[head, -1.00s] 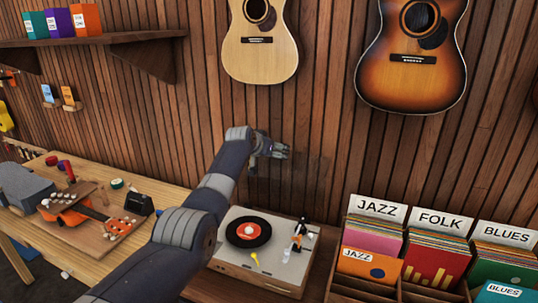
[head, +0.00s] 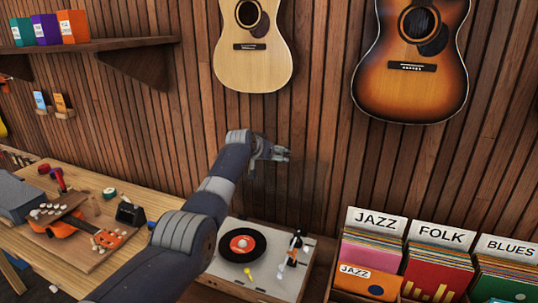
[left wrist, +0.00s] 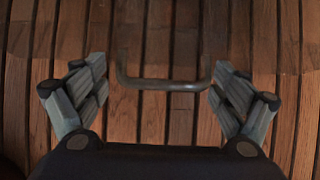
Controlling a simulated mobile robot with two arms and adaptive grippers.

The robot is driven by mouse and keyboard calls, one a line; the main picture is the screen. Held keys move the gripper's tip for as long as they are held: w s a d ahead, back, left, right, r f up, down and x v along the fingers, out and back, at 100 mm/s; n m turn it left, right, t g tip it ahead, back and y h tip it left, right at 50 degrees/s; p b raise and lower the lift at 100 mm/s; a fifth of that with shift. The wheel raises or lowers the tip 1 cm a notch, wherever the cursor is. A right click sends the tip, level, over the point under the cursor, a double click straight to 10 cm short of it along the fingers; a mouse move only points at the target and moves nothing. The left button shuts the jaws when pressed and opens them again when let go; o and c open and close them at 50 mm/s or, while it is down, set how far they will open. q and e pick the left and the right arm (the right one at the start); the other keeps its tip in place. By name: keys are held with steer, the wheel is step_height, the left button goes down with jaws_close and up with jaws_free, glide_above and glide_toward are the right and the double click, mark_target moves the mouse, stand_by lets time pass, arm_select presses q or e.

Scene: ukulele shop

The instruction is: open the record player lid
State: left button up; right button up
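The record player (head: 232,283) stands on the wooden surface with a black record (head: 240,245) on its platter, uncovered. Its clear, tinted lid (head: 285,192) shows faintly as an upright raised pane behind the deck, in front of the wall. My left gripper (head: 280,155) is at the upper part of this pane. In the left wrist view a U-shaped handle (left wrist: 165,85) lies between the two fingers of my left gripper (left wrist: 160,92), which are spread wide with gaps on both sides. My right gripper is out of view.
Record bins (head: 345,282) labelled jazz, folk and blues stand right of the player. A workbench (head: 150,200) with a small orange ukulele (head: 90,233) is at left. Two guitars (head: 250,72) (head: 410,90) hang on the slatted wall above.

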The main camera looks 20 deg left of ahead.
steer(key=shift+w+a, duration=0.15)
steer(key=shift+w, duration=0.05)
arm_select(q)
steer(key=shift+s+a+r, duration=0.1)
steer(key=shift+s+a, duration=0.05)
steer(key=shift+s, duration=0.15)
steer(key=v, duration=1.1)
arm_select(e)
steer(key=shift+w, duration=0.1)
arm_select(q)
steer(key=shift+s+r, duration=0.1)
steer(key=shift+s, duration=0.05)
